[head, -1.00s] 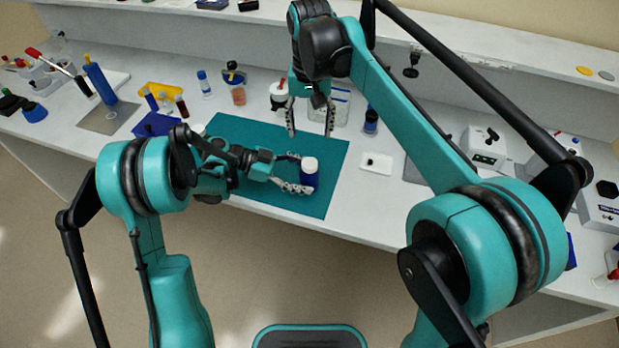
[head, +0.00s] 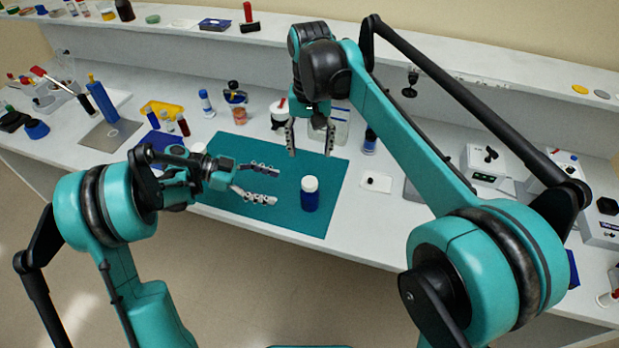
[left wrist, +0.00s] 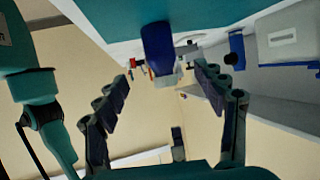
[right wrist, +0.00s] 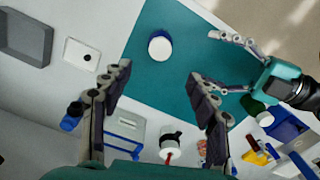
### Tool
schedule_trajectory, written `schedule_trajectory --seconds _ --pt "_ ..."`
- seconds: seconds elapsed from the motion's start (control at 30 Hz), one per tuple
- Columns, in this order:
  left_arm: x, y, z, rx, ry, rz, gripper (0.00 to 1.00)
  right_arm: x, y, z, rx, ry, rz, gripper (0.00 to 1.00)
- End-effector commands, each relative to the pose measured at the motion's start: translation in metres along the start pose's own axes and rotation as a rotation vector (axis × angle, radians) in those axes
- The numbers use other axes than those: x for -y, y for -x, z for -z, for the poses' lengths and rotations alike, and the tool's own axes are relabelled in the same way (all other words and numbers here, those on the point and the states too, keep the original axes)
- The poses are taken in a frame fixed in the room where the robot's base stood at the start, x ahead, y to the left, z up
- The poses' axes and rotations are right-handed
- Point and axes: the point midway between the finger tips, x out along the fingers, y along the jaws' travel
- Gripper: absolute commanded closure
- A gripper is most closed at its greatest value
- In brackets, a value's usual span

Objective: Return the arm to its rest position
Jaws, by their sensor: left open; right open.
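My left gripper (head: 268,184) is open and empty over the teal mat (head: 255,218), left of a blue bottle with a white cap (head: 310,198). The bottle stands upright on the mat and is apart from the fingers. It also shows in the left wrist view (left wrist: 158,40), beyond and between the open fingers, and from above in the right wrist view (right wrist: 160,46). My right gripper (head: 310,150) is open and empty, pointing down above the far edge of the mat.
A white jar with a dark collar and red tip (head: 280,114) stands behind the mat. A blue box (head: 160,146) and small vials are at the left. A raised shelf runs along the back.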

Motion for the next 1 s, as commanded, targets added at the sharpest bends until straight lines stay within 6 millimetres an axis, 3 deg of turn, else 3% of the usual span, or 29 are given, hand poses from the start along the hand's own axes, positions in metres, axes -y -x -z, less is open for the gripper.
schedule_trajectory --seconds 0.27,0.47,0.7,1.0 --pt "-0.002 -0.001 0.004 0.018 0.027 0.007 0.3 -0.004 0.001 -0.003 -0.009 -0.001 0.003 0.41" --pt "-0.021 -0.005 0.027 0.18 0.272 0.098 0.3 -0.039 0.002 -0.025 -0.091 -0.001 0.028 0.41" --pt "-0.073 0.003 0.041 0.421 0.643 0.372 0.3 -0.094 -0.012 -0.073 -0.25 0.005 0.053 0.41" --pt "-0.147 0.038 0.028 0.54 0.922 0.845 0.3 -0.148 -0.056 -0.138 -0.454 0.01 0.046 0.41"
